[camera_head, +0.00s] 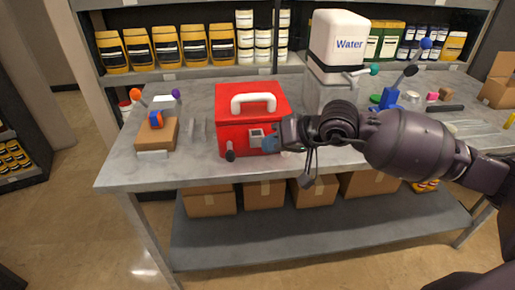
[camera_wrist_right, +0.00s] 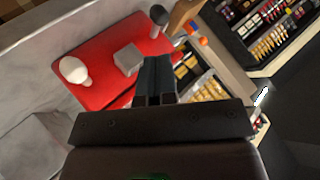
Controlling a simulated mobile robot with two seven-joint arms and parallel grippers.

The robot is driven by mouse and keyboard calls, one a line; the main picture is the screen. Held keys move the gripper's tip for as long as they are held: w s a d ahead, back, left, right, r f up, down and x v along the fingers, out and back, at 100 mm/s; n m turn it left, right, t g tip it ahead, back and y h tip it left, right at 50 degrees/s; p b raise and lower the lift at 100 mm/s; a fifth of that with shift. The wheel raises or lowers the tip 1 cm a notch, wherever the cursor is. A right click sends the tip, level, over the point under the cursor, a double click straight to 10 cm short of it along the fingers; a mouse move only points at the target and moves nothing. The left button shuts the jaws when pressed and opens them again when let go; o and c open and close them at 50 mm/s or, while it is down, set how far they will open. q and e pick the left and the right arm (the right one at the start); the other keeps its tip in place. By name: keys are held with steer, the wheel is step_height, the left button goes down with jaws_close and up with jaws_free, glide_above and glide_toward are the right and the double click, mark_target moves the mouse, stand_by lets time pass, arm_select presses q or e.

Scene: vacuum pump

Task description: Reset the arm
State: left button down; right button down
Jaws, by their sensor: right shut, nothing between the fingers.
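A red vacuum pump box (camera_head: 230,118) with a white handle (camera_head: 253,100) stands on the grey workbench, left of centre. Its front carries a small grey panel (camera_head: 256,136) and a dark knob (camera_head: 230,155) low at the left. My right gripper (camera_head: 272,144) is shut and empty close to the lower right of the pump's front. In the right wrist view the closed fingertips (camera_wrist_right: 155,75) overlap the red box (camera_wrist_right: 105,65), near the grey panel (camera_wrist_right: 128,60) and the dark knob (camera_wrist_right: 158,15). Contact cannot be told. My left gripper is out of view.
A wooden block with a blue part (camera_head: 155,119) stands left of the pump. A white water tank (camera_head: 338,45) stands behind my right arm. Blue and green valve parts (camera_head: 389,98) and a cardboard box (camera_head: 497,84) are at the right. The bench's front left is clear.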

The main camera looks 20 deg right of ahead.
steer(key=shift+v, duration=1.75)
steer(key=shift+s, duration=0.1)
